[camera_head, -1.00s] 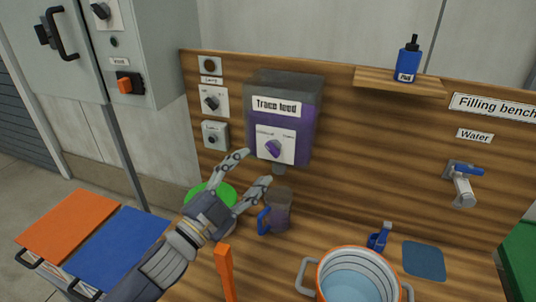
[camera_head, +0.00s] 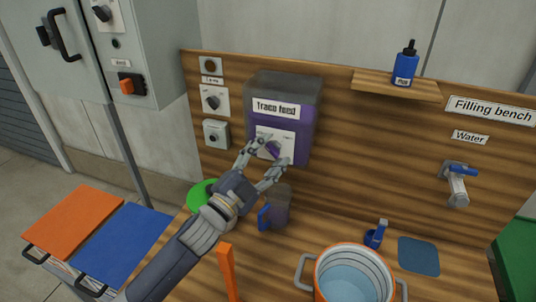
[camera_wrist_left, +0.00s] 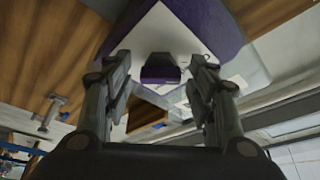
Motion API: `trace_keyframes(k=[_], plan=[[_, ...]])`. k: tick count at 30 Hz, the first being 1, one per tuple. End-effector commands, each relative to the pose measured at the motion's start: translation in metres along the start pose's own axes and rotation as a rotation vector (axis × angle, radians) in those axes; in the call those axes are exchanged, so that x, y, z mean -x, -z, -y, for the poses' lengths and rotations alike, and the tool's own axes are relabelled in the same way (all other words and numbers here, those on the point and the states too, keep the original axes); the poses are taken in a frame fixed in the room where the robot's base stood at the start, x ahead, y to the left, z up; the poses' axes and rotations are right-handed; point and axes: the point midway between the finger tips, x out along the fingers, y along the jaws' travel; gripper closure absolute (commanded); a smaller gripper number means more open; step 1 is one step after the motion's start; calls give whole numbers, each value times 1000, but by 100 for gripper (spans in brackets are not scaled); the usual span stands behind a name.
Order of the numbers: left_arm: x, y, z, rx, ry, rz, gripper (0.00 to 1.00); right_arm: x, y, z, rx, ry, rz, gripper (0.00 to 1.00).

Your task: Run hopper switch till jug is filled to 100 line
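The hopper (camera_head: 285,88), labelled "Trace feed", is a purple box with a grey top on the back board. Its purple switch knob (camera_head: 272,149) sits on a white plate, partly hidden by my fingers. My left gripper (camera_head: 277,151) is open with its fingertips at the plate, either side of the knob. In the left wrist view the knob (camera_wrist_left: 160,73) lies between the spread fingers with gaps on both sides. The jug (camera_head: 281,206), grey and see-through with a blue handle, stands on the bench below the hopper. Its 100 line and level cannot be read. My right gripper is out of view.
A green round item (camera_head: 201,193) is partly behind my left arm. An orange upright bar (camera_head: 227,272) and an orange-rimmed pot (camera_head: 320,268) stand in front. A water tap (camera_head: 457,186) is at right. Other switches (camera_head: 214,102) are left of the hopper.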

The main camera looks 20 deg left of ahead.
Motion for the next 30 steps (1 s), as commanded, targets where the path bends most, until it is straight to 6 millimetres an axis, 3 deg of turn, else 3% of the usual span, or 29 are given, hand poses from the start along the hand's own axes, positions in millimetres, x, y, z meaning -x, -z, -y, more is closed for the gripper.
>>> trace_keyframes(k=[1, 4, 24, 25, 27, 30], plan=[[0, 0, 0, 0, 0, 0, 65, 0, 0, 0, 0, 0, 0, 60], [0, 0, 0, 0, 0, 0, 88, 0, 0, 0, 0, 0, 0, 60], [0, 0, -1, 101, 39, 0, 89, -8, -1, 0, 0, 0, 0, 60], [0, 0, -1, 101, 39, 0, 59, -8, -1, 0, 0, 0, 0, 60], [0, 0, -1, 100, 39, 1, 45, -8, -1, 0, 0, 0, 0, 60], [0, 0, -1, 99, 39, 1, 45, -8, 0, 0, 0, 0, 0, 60]])
